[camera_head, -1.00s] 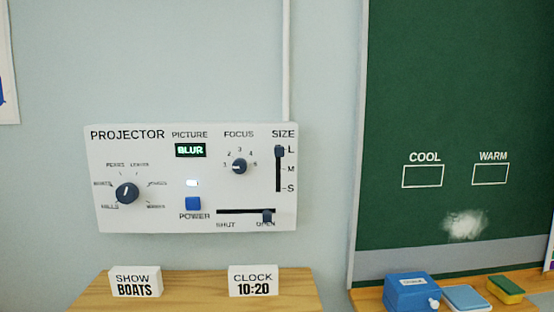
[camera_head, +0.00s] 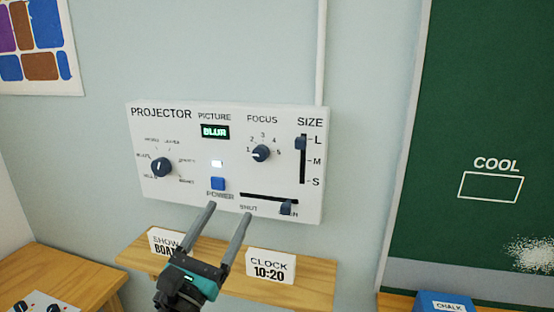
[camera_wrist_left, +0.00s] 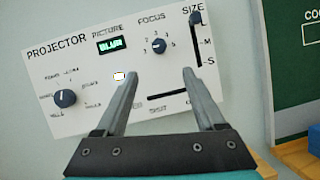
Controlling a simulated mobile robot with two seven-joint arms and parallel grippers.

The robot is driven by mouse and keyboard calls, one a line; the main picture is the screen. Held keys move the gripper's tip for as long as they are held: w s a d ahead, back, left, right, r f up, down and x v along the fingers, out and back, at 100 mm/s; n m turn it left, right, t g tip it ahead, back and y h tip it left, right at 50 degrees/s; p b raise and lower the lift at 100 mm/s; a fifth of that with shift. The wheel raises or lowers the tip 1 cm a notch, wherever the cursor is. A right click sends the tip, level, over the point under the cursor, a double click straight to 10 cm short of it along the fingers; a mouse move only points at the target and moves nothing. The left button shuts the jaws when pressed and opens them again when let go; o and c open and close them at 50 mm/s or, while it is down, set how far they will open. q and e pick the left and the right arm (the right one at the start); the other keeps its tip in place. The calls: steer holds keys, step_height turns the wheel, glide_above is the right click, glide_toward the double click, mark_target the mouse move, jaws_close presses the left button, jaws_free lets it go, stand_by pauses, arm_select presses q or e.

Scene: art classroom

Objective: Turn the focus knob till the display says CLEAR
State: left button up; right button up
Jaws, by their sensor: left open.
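The white projector panel (camera_head: 290,205) is on the wall. Its focus knob (camera_head: 261,153) is dark and round, with a white mark pointing left, near 1 on a scale of 1 to 5. The knob also shows in the left wrist view (camera_wrist_left: 159,46), between my fingers in the picture. The picture display (camera_head: 215,131) reads BLUR in green. My left gripper (camera_head: 227,213) is open and empty, below and in front of the panel, apart from the knob. In the left wrist view its fingertips (camera_wrist_left: 160,72) point at the panel. My right gripper is not in view.
A selector knob (camera_head: 162,167), a blue power button (camera_head: 218,183), a size slider (camera_head: 301,143) and a SHUT/OPEN slider (camera_head: 288,207) share the panel. SHOW BOATS and CLOCK 10:20 signs (camera_head: 271,266) stand on the wooden shelf (camera_head: 312,282) below. A chalkboard (camera_head: 480,100) is at right.

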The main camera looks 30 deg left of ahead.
mark_target(258, 157)
arm_select(q)
steer(key=p+x, duration=0.5)
steer(key=x, duration=0.8)
steer(key=shift+w+a+r, duration=0.1)
steer(key=shift+w+r, duration=0.05)
steer(key=shift+w, duration=0.15)
steer(key=shift+w+a+r, duration=0.1)
steer(key=shift+w+r, duration=0.15)
steer(key=shift+w, duration=0.4)
jaws_close()
